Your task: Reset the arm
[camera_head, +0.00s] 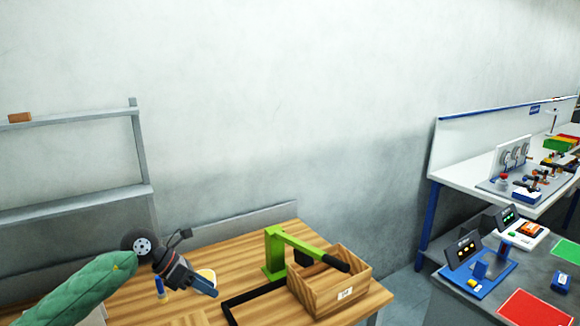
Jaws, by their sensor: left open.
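My left arm, in a green padded sleeve, comes in from the lower left in the head view. Its dark gripper (196,283) points down and to the right above the wooden table (190,312). The jaws are open, and I see nothing held between them. My right gripper is not in this view.
A green press-like stand (274,250) with a black handle rises right of the gripper, beside a wooden box (330,291). A grey shelf frame (140,165) stands behind at left. A grey bench with devices (478,268) and a white workbench (460,199) are at right.

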